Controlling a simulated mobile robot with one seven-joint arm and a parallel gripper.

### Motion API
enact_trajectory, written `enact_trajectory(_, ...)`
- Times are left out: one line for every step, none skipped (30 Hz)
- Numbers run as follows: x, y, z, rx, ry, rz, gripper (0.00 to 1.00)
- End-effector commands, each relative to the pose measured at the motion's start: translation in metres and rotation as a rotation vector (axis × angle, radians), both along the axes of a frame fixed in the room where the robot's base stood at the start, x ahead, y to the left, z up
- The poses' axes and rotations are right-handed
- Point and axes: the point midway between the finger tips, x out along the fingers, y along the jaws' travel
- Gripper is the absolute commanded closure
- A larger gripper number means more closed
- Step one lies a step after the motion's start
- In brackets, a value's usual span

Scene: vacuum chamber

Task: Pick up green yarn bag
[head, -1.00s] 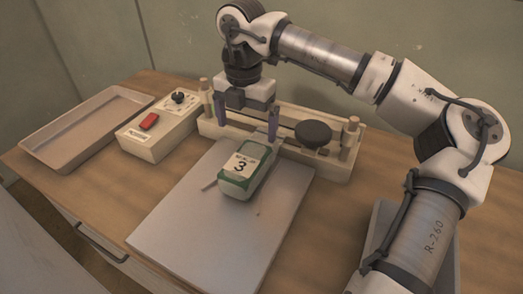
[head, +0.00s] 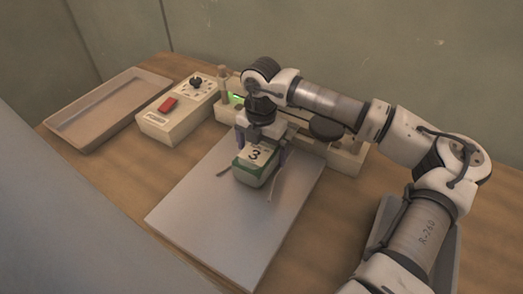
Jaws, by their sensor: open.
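The green yarn bag (head: 262,175) is a small green and white packet with a label marked 3. It rests on the grey board (head: 190,222) near the board's far edge. My gripper (head: 262,152) points down over the bag's far part, with one dark finger towards the left side and the other towards the right. The jaws are open. Whether a finger touches the bag cannot be told, and the wrist hides the space just behind it.
Behind the board stands a pale fixture (head: 345,160) with posts, a black round knob (head: 326,128) and a green light. A control box (head: 178,112) with a red switch and an empty tan tray (head: 105,110) are to the left. Bare board lies in front of the bag.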

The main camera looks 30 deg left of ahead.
Motion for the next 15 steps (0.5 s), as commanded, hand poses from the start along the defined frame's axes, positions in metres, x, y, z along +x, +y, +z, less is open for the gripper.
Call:
enact_trajectory(-0.001,0.0,-0.005,0.0,0.004,0.0,0.0)
enact_trajectory(0.0,0.0,-0.009,0.001,0.003,0.0,0.0)
enact_trajectory(0.0,0.0,-0.012,0.001,0.002,0.0,0.0)
enact_trajectory(0.0,0.0,-0.014,0.001,0.001,0.0,0.0)
enact_trajectory(0.0,0.0,-0.016,0.001,0.001,0.0,0.0)
enact_trajectory(0.0,0.0,-0.017,0.001,0.0,0.0,0.0)
enact_trajectory(0.0,0.0,-0.018,0.001,0.0,0.0,0.0)
enact_trajectory(0.0,0.0,-0.018,0.001,0.0,0.0,0.0)
enact_trajectory(0.0,0.0,-0.018,0.001,-0.001,0.0,0.0)
enact_trajectory(0.0,0.0,-0.018,0.001,-0.001,0.0,0.0)
enact_trajectory(0.0,0.0,-0.018,0.001,-0.001,0.0,0.0)
enact_trajectory(0.0,0.0,-0.018,0.001,-0.001,0.0,0.01)
enact_trajectory(0.0,0.0,-0.018,0.001,-0.001,0.0,0.05)
enact_trajectory(0.0,0.0,-0.018,0.001,-0.001,0.0,0.09)
enact_trajectory(0.0,0.0,-0.018,0.001,-0.001,0.0,0.14)
